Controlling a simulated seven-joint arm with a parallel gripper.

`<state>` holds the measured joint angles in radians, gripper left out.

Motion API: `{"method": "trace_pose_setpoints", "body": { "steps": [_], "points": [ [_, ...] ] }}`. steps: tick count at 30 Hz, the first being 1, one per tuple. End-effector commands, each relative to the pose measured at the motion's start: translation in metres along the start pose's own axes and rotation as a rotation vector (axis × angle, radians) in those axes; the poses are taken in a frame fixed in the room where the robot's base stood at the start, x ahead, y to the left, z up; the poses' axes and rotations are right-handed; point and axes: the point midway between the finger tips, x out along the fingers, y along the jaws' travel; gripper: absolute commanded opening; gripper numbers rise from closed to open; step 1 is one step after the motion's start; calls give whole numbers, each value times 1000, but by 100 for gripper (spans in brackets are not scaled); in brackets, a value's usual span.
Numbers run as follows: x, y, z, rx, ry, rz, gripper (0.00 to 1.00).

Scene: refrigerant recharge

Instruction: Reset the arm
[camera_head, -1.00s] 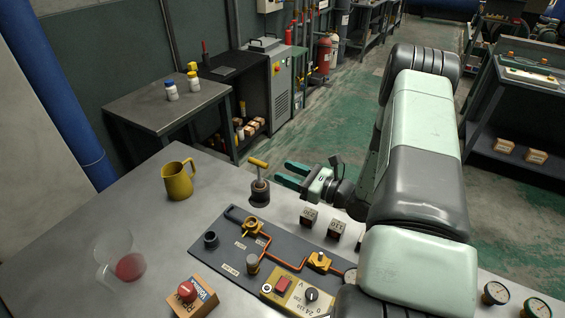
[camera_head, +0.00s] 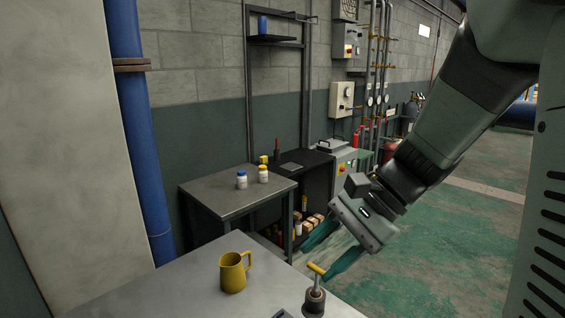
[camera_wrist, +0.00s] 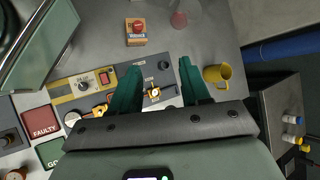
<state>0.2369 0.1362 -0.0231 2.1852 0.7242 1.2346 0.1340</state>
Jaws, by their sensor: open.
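My gripper (camera_head: 314,266) is raised at the right of the head view, with its two teal fingers spread apart and pointing down-left. In the wrist view my gripper (camera_wrist: 160,66) is also open and empty, above the dark panel (camera_wrist: 181,69) on the bench.
The metal bench (camera_head: 175,292) fills the lower foreground. In the wrist view it carries a small box with a red button (camera_wrist: 136,31), a clear vessel (camera_wrist: 181,13) and a red FAULTY block (camera_wrist: 40,121). A side table (camera_head: 217,199) holds two white bottles. Green floor lies right.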

Motion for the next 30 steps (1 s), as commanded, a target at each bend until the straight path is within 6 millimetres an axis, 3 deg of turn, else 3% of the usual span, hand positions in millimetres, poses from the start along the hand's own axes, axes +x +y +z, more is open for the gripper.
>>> {"method": "trace_pose_setpoints", "body": {
  "steps": [1, 6, 16, 18, 21, 30],
  "points": [
    [-10, 5, 15, -71, 67, 49, 46],
    [-44, 30, 50, -279, 305, 209, 46],
    [-118, 71, 94, -627, 792, 390, 46],
    [-118, 76, 100, -720, 845, 417, 46],
    [-94, 78, 103, -876, 826, 460, 46],
    [-94, 78, 103, -876, 826, 460, 46]
  ]
}}
